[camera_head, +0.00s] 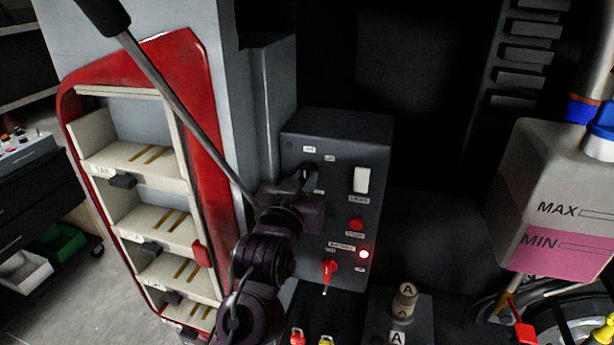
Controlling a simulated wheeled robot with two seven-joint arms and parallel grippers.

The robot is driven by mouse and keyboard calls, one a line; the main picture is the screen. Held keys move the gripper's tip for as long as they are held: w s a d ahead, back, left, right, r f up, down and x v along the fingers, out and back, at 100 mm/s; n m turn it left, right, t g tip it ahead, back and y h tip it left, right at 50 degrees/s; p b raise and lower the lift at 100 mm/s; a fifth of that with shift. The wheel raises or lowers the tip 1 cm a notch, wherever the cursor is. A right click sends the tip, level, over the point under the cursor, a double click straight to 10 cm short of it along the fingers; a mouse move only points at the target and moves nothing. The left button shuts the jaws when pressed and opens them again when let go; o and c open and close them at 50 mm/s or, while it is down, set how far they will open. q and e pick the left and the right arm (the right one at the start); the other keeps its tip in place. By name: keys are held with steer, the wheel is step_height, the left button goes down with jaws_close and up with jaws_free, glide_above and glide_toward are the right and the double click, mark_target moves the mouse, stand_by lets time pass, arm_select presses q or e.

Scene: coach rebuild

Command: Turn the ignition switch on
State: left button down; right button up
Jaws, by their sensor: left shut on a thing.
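A dark control panel (300,135) stands upright in the middle of the view. At its upper left a small dark rotary switch (311,169), which I take to be the ignition switch, sits between small white labels too small to read surely. My left gripper (308,183) reaches up from below to this switch and is shut on it. The gripper and wrist hide part of the switch and the panel's left side, so its exact angle is unclear. My right gripper is not in view.
The panel also has a white rocker (361,180), a red button (355,224), a lit red lamp (364,254) and a red turn handle (329,270). A red-framed stepped unit (205,130) stands left; a MAX/MIN fluid tank (545,180) is right. A thin dark rod crosses toward my wrist.

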arm_select(q)
steer(key=shift+r+m+p, duration=0.15)
steer(key=shift+m+p, duration=0.25)
steer(key=shift+p, duration=0.05)
steer(key=shift+m+p, duration=0.85)
steer(key=shift+m, duration=0.05)
steer(key=shift+m+p, duration=1.05)
steer(key=shift+m, duration=0.65)
